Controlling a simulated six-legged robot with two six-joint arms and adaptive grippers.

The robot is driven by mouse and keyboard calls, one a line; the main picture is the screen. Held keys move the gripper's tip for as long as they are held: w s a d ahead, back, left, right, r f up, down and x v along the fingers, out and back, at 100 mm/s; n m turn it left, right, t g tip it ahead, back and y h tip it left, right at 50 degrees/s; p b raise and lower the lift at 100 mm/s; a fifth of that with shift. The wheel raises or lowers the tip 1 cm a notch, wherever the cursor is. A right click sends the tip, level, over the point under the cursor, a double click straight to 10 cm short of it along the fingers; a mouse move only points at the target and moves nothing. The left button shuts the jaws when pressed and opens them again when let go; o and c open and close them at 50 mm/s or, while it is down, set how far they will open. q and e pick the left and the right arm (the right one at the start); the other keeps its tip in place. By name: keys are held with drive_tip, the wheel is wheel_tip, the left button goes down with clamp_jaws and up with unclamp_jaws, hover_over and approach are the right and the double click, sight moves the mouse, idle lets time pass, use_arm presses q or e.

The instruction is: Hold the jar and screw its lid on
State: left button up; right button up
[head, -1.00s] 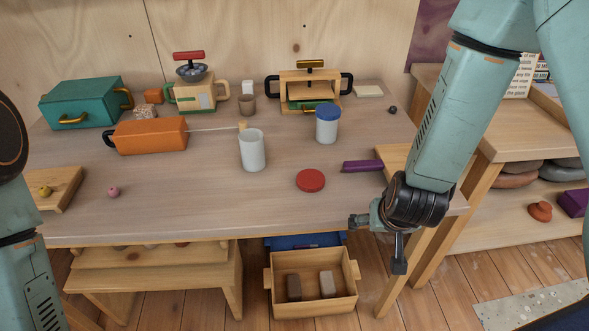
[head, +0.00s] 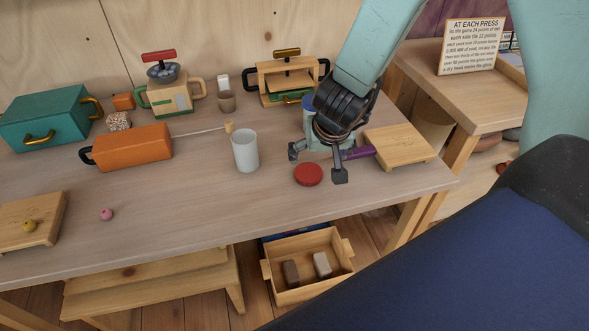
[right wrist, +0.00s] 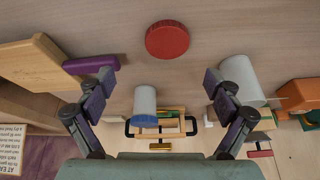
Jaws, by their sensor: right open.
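A white, lidless jar (head: 245,152) stands upright on the workbench; it also shows in the right wrist view (right wrist: 243,80), partly behind a finger. A round red lid (head: 308,174) lies flat on the bench to its right, apart from it, and shows in the right wrist view (right wrist: 167,41). My right gripper (head: 317,164) is open and empty, over the bench close to the red lid; its spread fingers (right wrist: 158,85) touch nothing that I can see. My left gripper is not in view.
A blue-capped white jar (head: 307,103) stands partly hidden behind my right gripper. A purple-handled wooden board (head: 400,146) lies to the right. An orange box (head: 132,147) and a teal box (head: 45,118) stand left. The bench front is mostly clear.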

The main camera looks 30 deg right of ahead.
sight(308, 174)
drive_tip(key=shift+a+f+n, duration=0.4)
drive_tip(key=shift+a+n, duration=0.3)
drive_tip(key=shift+w+f+b, duration=0.15)
drive_tip(key=shift+f+b, duration=0.2)
drive_tip(key=shift+b, duration=0.2)
drive_tip(key=shift+w+f, duration=0.1)
drive_tip(key=shift+f, duration=0.25)
drive_tip(key=shift+w+d+f+b, duration=0.1)
drive_tip(key=shift+d+f+b, duration=0.1)
drive_tip(key=shift+b, duration=0.1)
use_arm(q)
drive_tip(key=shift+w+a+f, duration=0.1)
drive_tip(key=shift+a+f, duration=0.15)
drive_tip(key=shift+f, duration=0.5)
use_arm(e)
drive_tip(key=shift+w, duration=0.1)
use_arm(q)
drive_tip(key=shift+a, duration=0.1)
